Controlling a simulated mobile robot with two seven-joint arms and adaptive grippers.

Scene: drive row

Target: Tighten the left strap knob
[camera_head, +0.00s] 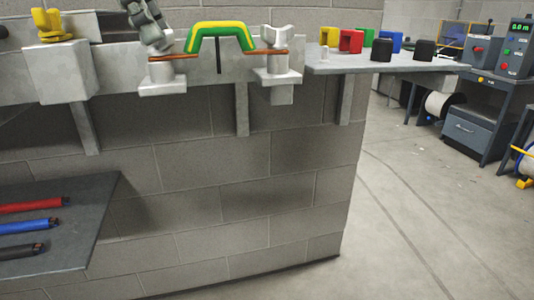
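A green and yellow arched cable bridge (221,36) spans the wall bracket, with a copper strap (172,57) at its left end and another copper strap (265,52) at its right end. A white winged knob (277,36) stands on the right strap, above a white insulator. On the left, my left gripper (158,47) points down over the left strap, above its white insulator (163,77). The left knob is hidden by the gripper, and I cannot tell whether the fingers are around it. My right gripper is not in view.
A grey shelf (437,66) at the right holds red, yellow, green, blue and black blocks. A yellow part (48,24) sits on a grey box (61,70) at the left. A lower dark table (85,220) carries red, blue and black cables.

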